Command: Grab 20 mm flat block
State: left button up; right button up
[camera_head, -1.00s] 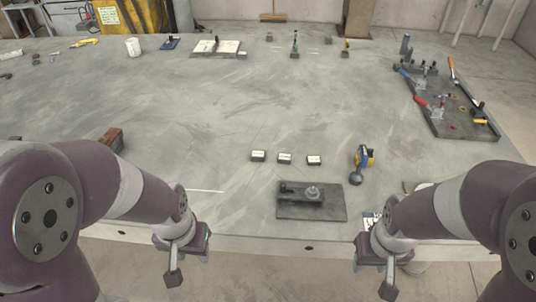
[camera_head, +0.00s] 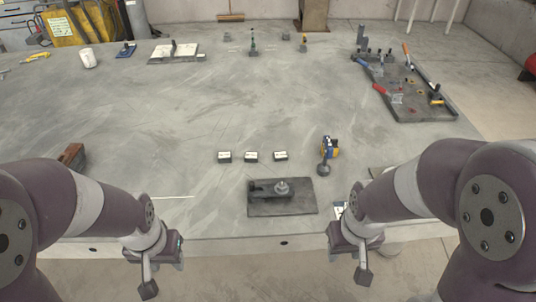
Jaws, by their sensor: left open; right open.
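Three small dark blocks with white tops stand in a row on the grey table in the middle: a left block (camera_head: 224,157), a middle block (camera_head: 251,156) and a right block (camera_head: 280,156). Their labels are too small to read, so I cannot tell which is the 20 mm one. My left gripper (camera_head: 149,285) hangs in front of the table's front edge, left of and nearer than the blocks, open and empty. My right gripper (camera_head: 362,273) hangs in front of the edge to the right, open and empty. Neither touches a block.
A dark plate with a clamp fixture (camera_head: 282,197) lies just in front of the blocks. A tool board (camera_head: 405,90) lies at the far right. A brown block (camera_head: 72,155) is at left.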

aim_at(250, 156)
jog(key=i+j+z, duration=0.1)
jog(key=i+z, duration=0.35)
jog(key=i+j+z, duration=0.4)
jog(key=i, duration=0.15)
jog(key=l, duration=0.1)
